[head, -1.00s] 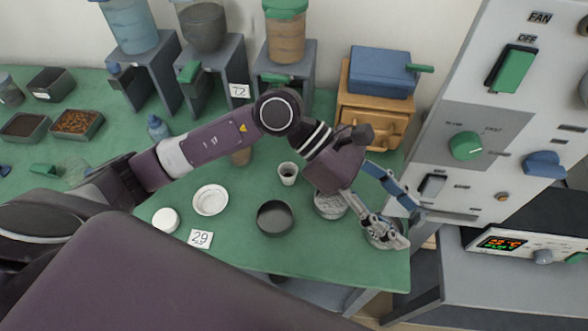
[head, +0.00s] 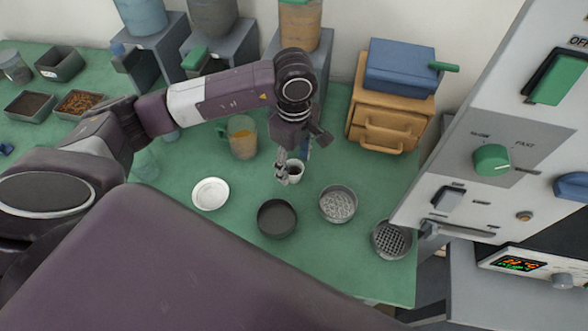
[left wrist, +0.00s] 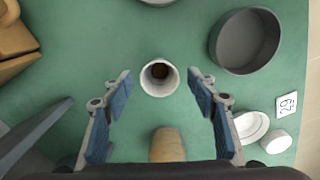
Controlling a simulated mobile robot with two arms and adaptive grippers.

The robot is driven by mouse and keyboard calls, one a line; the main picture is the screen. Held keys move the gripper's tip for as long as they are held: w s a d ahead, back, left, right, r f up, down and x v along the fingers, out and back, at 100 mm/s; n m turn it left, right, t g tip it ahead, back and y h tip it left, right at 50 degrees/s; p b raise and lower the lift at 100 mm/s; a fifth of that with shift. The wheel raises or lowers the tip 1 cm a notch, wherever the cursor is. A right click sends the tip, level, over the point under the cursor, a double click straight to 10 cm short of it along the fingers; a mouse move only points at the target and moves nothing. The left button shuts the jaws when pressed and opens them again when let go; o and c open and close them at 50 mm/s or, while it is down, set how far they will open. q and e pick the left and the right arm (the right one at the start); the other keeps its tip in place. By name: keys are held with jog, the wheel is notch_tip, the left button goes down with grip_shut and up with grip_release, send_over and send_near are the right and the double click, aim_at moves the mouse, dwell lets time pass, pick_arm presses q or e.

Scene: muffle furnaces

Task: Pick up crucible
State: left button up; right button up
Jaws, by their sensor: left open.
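The crucible (head: 295,170) is a small white cup standing upright on the green table. In the left wrist view the crucible (left wrist: 159,77) shows from above, with a dark brown inside. My left gripper (head: 288,172) is directly over and around it in the head view. In the left wrist view my left gripper (left wrist: 160,80) is open, with one blue-padded finger on each side of the crucible and a gap on both sides. My right gripper is not in view.
A dark round pan (head: 277,218), a white dish (head: 210,194) and two sieves (head: 338,204) (head: 391,240) stand nearby. A glass mug (head: 242,137) is behind on the left. A wooden drawer box (head: 388,118) and a furnace panel (head: 480,150) bound the right.

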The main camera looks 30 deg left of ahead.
aim_at(294, 170)
pick_arm(q)
jog(key=shift+a+f, duration=0.1)
jog(key=shift+f, duration=1.55)
jog(key=shift+c, duration=0.3)
jog(key=c, duration=1.2)
